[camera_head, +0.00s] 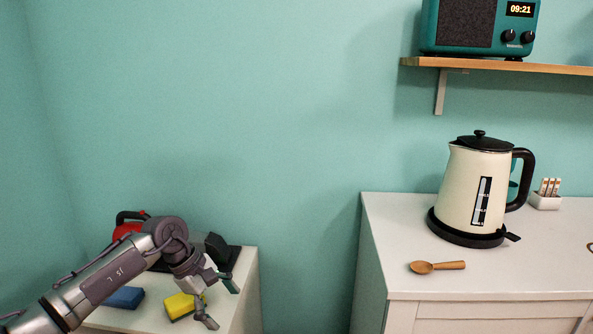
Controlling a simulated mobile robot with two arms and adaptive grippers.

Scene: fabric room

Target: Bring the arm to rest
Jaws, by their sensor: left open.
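My left gripper (218,303) hangs at the end of my left arm (115,278), which comes in from the lower left. Its fingers are apart and nothing shows between them. It is in front of a low white cabinet (247,290), just right of a yellow and green sponge (181,306). I cannot tell how far above the cabinet top the fingertips are. My right gripper is not in view.
A blue sponge (124,298) and a red item (126,228) with a black handle are partly behind my arm. At right, a white cabinet (392,236) bears a cream kettle (478,185) and a wooden spoon (436,267). A shelf (500,66) holds a teal radio (478,25).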

